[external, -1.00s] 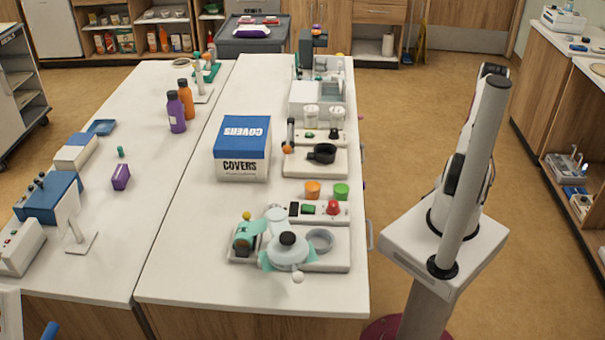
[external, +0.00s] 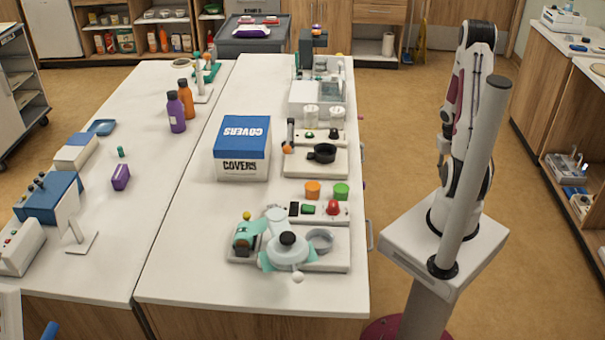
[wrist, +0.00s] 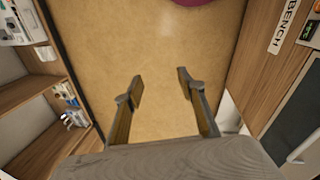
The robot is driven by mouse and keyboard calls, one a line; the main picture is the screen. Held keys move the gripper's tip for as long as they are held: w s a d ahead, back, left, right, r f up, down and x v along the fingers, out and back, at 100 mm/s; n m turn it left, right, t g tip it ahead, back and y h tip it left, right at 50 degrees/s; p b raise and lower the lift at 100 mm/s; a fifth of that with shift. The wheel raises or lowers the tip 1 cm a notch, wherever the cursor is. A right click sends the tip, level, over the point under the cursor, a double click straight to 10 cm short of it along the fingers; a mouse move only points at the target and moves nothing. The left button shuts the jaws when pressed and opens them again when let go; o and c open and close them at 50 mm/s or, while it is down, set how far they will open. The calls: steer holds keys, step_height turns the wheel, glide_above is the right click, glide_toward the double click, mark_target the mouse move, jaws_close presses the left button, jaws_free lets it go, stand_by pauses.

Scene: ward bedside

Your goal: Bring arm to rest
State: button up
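My gripper (wrist: 158,88) shows in the wrist view with its two fingers apart. Nothing is between them, only the tan floor (wrist: 160,50) beyond. In the external view my arm stands folded upright on its pedestal, to the right of the white bench and clear of it. The gripper itself is hard to make out there, partly hidden by the arm and the grey post.
The white bench (external: 190,250) carries a covers box (external: 242,160), a purple bottle (external: 175,112), an orange bottle (external: 187,98) and several devices. A wooden counter (external: 540,110) stands at the right. Open floor (external: 400,130) lies between them.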

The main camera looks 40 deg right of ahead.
steer(key=w+a+r+n+t+y, duration=0.1)
steer(key=a+r+n+t, duration=0.5)
steer(key=a+r, duration=2.5)
steer(key=shift+w+a+r+n+t+y, duration=0.3)
steer(key=shift+w+a+n+t+y, duration=0.15)
steer(key=shift+w, duration=0.3)
stand_by(0.7)
